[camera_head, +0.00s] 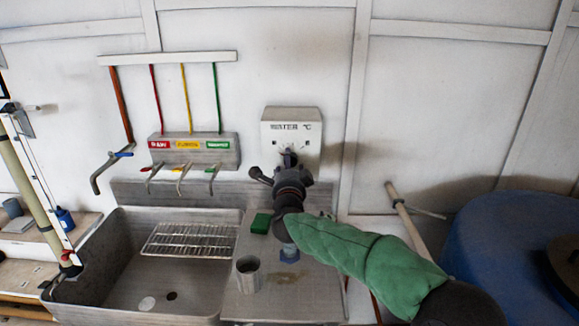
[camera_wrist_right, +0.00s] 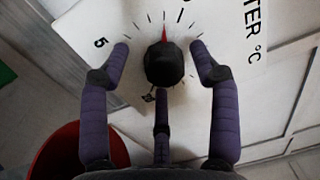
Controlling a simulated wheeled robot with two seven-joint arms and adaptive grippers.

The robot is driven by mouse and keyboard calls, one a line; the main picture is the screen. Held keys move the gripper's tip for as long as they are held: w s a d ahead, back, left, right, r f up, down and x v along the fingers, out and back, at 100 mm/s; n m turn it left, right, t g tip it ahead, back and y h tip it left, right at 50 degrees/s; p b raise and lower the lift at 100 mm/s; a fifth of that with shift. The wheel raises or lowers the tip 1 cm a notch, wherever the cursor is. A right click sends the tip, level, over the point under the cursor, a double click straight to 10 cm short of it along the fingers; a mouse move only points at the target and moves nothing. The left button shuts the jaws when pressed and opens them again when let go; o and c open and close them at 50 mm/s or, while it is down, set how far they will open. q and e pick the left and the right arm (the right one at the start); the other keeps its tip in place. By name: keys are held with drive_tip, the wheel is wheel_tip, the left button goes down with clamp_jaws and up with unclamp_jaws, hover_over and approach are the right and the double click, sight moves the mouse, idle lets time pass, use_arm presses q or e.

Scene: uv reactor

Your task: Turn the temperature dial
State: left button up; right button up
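The temperature dial (camera_wrist_right: 164,64) is a black faceted knob with a red pointer on a white panel marked with ticks, a "5" and "°C". In the head view the white "WATER °C" panel (camera_head: 306,133) is on the back wall, and my gripper hides most of the dial. My right gripper (camera_head: 287,163) is in front of the panel. In the right wrist view its purple fingers are spread, two on either side of the knob and one below it, with visible gaps at the sides. The red pointer points toward the top of the view. My left gripper is not in view.
A steel sink (camera_head: 120,290) with a wire rack (camera_head: 190,240) is left of the panel. Taps (camera_head: 183,178) stick out left of the panel. A blue barrel (camera_head: 500,250) stands at right.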

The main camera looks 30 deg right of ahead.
drive_tip(key=shift+s+r, duration=0.1)
drive_tip(key=v, duration=1.1)
drive_tip(key=shift+s+a, duration=0.2)
drive_tip(key=shift+s, duration=0.2)
